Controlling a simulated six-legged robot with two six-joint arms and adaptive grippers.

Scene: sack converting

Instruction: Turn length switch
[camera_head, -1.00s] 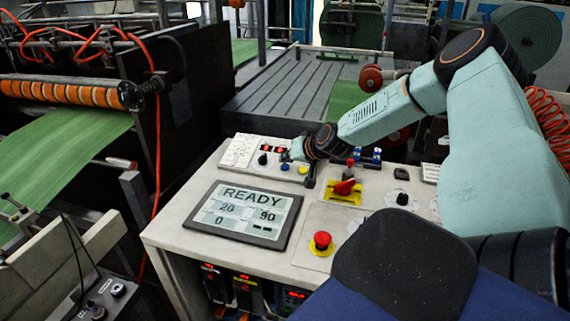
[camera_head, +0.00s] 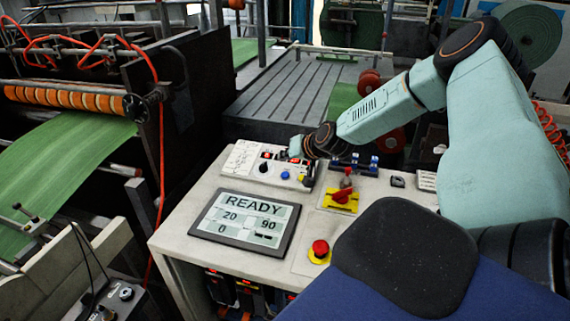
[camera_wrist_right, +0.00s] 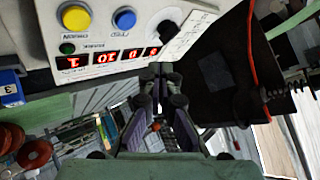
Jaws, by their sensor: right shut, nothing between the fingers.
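A small white control box (camera_head: 250,180) on the console carries a black knob (camera_head: 264,167), a blue button (camera_head: 285,175) and a yellow button (camera_head: 302,178). The right wrist view shows this box upside down, with its black knob (camera_wrist_right: 168,31), blue button (camera_wrist_right: 124,19), yellow button (camera_wrist_right: 76,18) and red digits. Small labels are too blurred to read, so I cannot tell which control sets length. My right gripper (camera_wrist_right: 160,72) is shut and empty, by the box's display edge near the black knob. I see no clear contact. My left gripper is not in view.
The console (camera_head: 190,250) also holds a screen reading READY (camera_head: 244,219), a red emergency button (camera_head: 320,248) and a red rotary switch on a yellow plate (camera_head: 342,198). A blue-topped block (camera_head: 357,163) stands behind. Green sacking (camera_head: 70,165) runs at left.

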